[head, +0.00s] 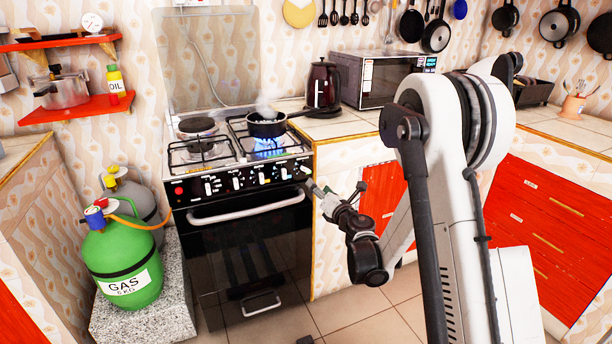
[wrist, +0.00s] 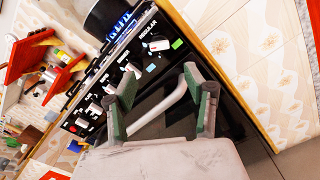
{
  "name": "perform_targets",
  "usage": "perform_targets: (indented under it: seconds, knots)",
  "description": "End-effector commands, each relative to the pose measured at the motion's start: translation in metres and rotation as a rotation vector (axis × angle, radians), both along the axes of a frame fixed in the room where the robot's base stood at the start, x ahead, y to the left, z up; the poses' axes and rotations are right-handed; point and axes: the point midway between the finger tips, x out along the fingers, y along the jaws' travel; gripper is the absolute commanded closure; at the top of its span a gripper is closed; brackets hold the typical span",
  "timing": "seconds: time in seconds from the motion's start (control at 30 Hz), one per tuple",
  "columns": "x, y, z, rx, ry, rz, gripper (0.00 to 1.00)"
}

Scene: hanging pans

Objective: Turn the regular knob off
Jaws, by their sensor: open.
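In the wrist view a white knob (wrist: 158,45) sits beside the REGULAR label (wrist: 147,28) at the panel's end. My gripper (wrist: 160,68) is open and empty, with its dark green fingers spread. Its tips appear just short of this knob, and I see no contact. In the head view my gripper (head: 308,180) is near the right end of the stove's black control panel (head: 222,186); its fingers are small there. Blue flame (head: 268,147) burns under a dark pan (head: 267,125) on the stove.
The oven handle (head: 246,207) crosses the stove front below the knobs. Several other knobs line the panel. A green gas bottle (head: 122,262) stands left of the stove. A red cabinet door (head: 383,200) is to the right. The floor in front is mostly clear.

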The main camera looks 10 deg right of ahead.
Motion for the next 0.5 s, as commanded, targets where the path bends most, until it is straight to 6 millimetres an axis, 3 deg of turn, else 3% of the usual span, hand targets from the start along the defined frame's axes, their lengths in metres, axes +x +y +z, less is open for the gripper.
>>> perform_targets:
  seconds: [0.5]
  knots:
    - [0.091,0.018,-0.001,0.002,0.0,-0.003,0.52]
